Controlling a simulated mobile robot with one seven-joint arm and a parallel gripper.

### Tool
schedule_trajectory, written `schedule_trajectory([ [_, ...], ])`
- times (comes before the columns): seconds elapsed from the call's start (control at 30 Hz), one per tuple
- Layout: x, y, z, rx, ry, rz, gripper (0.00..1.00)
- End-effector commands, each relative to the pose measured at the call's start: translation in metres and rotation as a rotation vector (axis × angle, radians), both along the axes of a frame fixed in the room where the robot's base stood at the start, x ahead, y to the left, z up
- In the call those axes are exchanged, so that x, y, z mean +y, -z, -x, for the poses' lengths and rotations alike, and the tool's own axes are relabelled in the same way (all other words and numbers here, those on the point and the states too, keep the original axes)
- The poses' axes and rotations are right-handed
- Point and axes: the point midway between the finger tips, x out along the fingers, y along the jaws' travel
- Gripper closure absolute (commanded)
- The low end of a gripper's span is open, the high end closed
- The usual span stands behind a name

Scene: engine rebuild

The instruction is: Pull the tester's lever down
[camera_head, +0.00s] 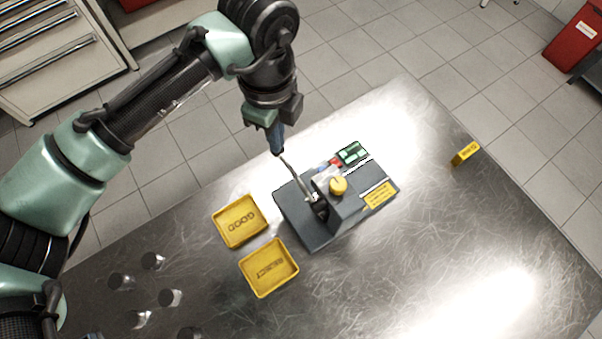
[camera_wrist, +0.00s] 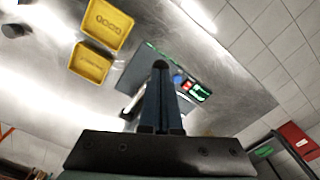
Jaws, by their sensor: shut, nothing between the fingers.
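The tester (camera_head: 300,222) is a dark grey box on the metal table, with a green-lit display (camera_head: 352,153), a yellow round part on top and a yellow label. Its lever (camera_head: 296,178) looks like a thin metal rod, slanting up and left from a dark pivot (camera_head: 320,209). My gripper (camera_head: 278,152) points down at the lever's upper end, fingers together. I cannot tell whether they touch. In the wrist view the shut fingers (camera_wrist: 160,68) cover part of the tester (camera_wrist: 146,68), and most of the lever is hidden.
Two yellow trays, GOOD (camera_head: 236,240) and REJECT (camera_head: 268,291), lie left of the tester. Several small metal cylinders (camera_head: 152,261) stand at the lower left. A small yellow block (camera_head: 466,153) sits near the table's right edge. The table right of the tester is mostly clear.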

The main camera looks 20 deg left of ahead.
Motion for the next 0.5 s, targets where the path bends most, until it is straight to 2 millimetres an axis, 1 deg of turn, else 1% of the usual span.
schedule_trajectory([
  [0.33,0.001,0.016,-0.001,0.001,0.0,0.001,1.0],
  [0.5,0.002,0.017,-0.001,0.001,0.0,0.0,1.0],
])
